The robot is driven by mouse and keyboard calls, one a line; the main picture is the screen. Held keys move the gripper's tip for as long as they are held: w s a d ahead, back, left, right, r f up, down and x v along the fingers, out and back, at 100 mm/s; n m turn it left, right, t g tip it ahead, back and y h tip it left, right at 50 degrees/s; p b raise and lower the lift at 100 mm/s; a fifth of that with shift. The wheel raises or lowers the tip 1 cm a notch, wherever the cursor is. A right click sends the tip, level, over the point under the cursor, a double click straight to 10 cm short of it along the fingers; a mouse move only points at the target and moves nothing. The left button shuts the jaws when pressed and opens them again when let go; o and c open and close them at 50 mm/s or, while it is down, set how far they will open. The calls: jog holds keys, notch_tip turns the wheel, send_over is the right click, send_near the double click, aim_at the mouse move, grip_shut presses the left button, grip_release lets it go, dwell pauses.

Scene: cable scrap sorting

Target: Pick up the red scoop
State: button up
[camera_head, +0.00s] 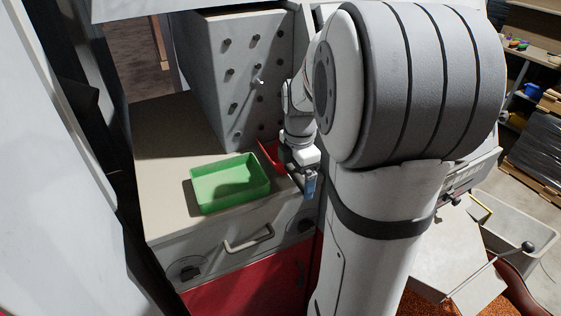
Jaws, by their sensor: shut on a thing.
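The red scoop (269,154) shows as a small red piece on the right of the green tray, partly hidden behind my gripper. My gripper (307,186) is at the right end of the counter, shut on the red scoop. The contact between the fingers and the scoop is too small and covered to see clearly. I cannot tell whether the scoop touches the counter.
A green tray (208,208) sits on the beige counter (165,150), close left of my gripper. A grey cabinet with pegs (218,95) stands behind. The counter left of the tray is clear. A grey bin (508,232) and shelves are at the far right.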

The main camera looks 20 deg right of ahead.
jog(key=shift+c, duration=0.8)
jog(key=shift+r, duration=0.1)
jog(key=shift+s+a+r, duration=0.1)
jog(key=shift+r, duration=0.05)
notch_tip(320, 180, up, 7)
jog(key=shift+f+b, duration=0.1)
jog(key=shift+b, duration=0.55)
jog(key=s+a+b, duration=0.3)
jog(key=s+a, duration=1)
jog(key=s, duration=0.1)
jog(key=shift+s+a+f, duration=0.15)
jog(key=shift+s+a, duration=0.05)
jog(key=shift+s, duration=0.05)
